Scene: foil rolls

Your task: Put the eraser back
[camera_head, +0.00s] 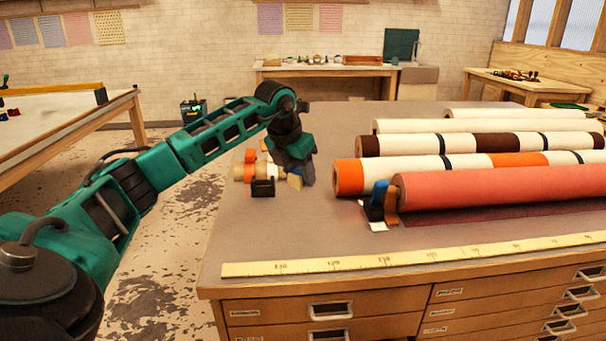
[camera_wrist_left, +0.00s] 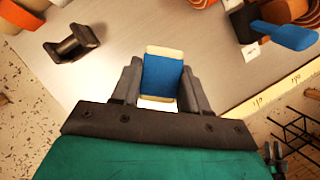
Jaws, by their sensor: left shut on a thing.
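My left gripper (camera_head: 297,178) is over the left part of the worktable. In the left wrist view the gripper (camera_wrist_left: 161,88) is shut on the eraser (camera_wrist_left: 162,76), a small block with a blue middle and cream ends. The eraser's far end sticks out past the fingertips. In the head view a cream bit of the eraser (camera_head: 294,181) shows beside the fingers, low over the tabletop. I cannot tell whether it touches the table. My right gripper is not in view.
A black spool-like holder (camera_head: 263,187) stands left of the gripper, with orange and cream rolls behind it. Long foil rolls (camera_head: 500,188) fill the table's right side. Blue, black and brown pieces (camera_head: 378,200) and a white card (camera_head: 378,227) sit at their end. A yellow ruler (camera_head: 400,257) lines the front edge.

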